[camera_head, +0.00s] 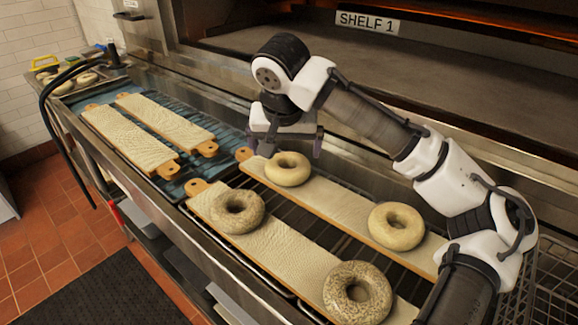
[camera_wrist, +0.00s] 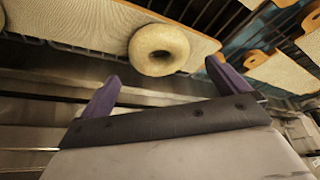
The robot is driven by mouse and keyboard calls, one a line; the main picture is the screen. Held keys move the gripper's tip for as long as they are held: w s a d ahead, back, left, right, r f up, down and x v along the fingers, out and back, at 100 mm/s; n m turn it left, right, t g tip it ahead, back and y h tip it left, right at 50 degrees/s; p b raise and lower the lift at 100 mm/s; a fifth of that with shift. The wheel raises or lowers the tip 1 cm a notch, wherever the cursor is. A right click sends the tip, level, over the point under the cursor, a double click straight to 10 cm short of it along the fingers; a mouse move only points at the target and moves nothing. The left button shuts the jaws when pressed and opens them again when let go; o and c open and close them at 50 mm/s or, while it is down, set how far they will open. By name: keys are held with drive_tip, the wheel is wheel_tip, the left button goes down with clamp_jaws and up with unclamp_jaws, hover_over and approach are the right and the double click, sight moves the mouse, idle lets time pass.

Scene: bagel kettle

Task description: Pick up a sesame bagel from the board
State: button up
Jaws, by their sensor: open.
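Two boards with tan cloth tops lie on the rack. The back board (camera_head: 335,197) holds a pale bagel (camera_head: 287,169) at its far end and a lightly speckled bagel (camera_head: 396,226) nearer me. The front board (camera_head: 290,255) holds a darker speckled bagel (camera_head: 237,211) and a heavily seeded one (camera_head: 357,292). Which seeds are sesame is hard to tell. My gripper (camera_head: 292,148) is open and empty, just behind and above the pale bagel. In the wrist view, the pale bagel (camera_wrist: 159,50) shows beyond and between the open fingertips (camera_wrist: 163,76), with no visible contact.
Two empty cloth-topped boards (camera_head: 128,140) (camera_head: 168,122) lie over the blue water trough at left. More bagels (camera_head: 87,79) sit at the far left end. The oven opening labelled SHELF 1 (camera_head: 367,22) is behind my arm. A wire rack (camera_head: 555,290) is at right.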

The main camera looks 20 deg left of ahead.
sight(288, 163)
drive_tip(key=x, duration=0.3)
drive_tip(key=p+x, duration=0.1)
drive_tip(key=x, duration=0.3)
drive_tip(key=shift+w+f, duration=0.2)
drive_tip(key=shift+w, duration=0.15)
drive_tip(key=c, duration=0.7)
drive_tip(key=shift+r, duration=0.1)
